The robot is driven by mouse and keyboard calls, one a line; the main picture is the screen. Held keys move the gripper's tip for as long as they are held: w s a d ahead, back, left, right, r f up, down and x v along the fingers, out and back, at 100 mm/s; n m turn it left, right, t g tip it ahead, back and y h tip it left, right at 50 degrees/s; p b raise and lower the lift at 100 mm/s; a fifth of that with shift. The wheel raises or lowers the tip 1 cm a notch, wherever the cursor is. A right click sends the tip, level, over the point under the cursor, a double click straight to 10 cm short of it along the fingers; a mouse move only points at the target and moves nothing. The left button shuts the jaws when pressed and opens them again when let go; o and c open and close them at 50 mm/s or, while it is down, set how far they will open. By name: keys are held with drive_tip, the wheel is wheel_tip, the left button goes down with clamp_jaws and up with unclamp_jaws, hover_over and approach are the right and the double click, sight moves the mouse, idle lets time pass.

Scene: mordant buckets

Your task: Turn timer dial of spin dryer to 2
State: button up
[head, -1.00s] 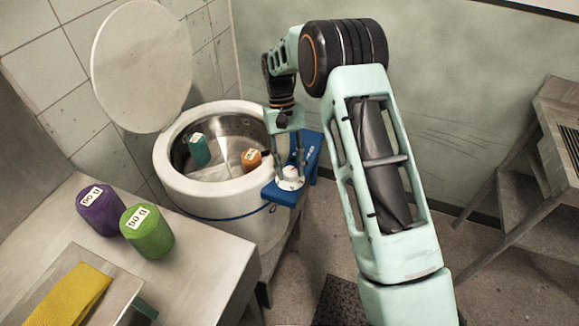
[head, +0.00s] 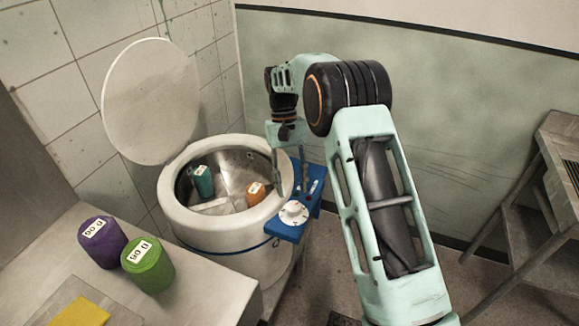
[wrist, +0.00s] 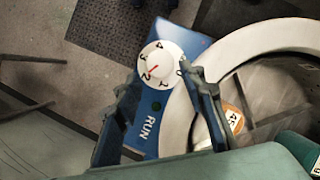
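The spin dryer (head: 215,240) has a blue control panel (head: 313,188) at its right side, with a white timer dial (head: 294,213). In the wrist view the dial (wrist: 166,57) shows numbers 0 to 4, and its red mark lies close to the 2. Whether it lines up exactly is too small to tell. The panel reads RUN beside a green spot. My gripper (head: 292,190) is open and empty, with its fingertips just above the dial, seemingly apart from it. In the wrist view its fingers (wrist: 160,85) stand on either side of the dial.
The dryer's round lid (head: 151,100) stands open. A teal bottle (head: 203,181) and an orange one (head: 256,193) lie in the drum. Purple (head: 101,243) and green (head: 148,266) containers and a yellow cloth (head: 80,312) are on the left table. A wooden stand (head: 530,225) is at right.

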drive_tip(key=v, duration=0.6)
drive_tip(key=shift+r, duration=0.25)
drive_tip(key=shift+w, duration=0.15)
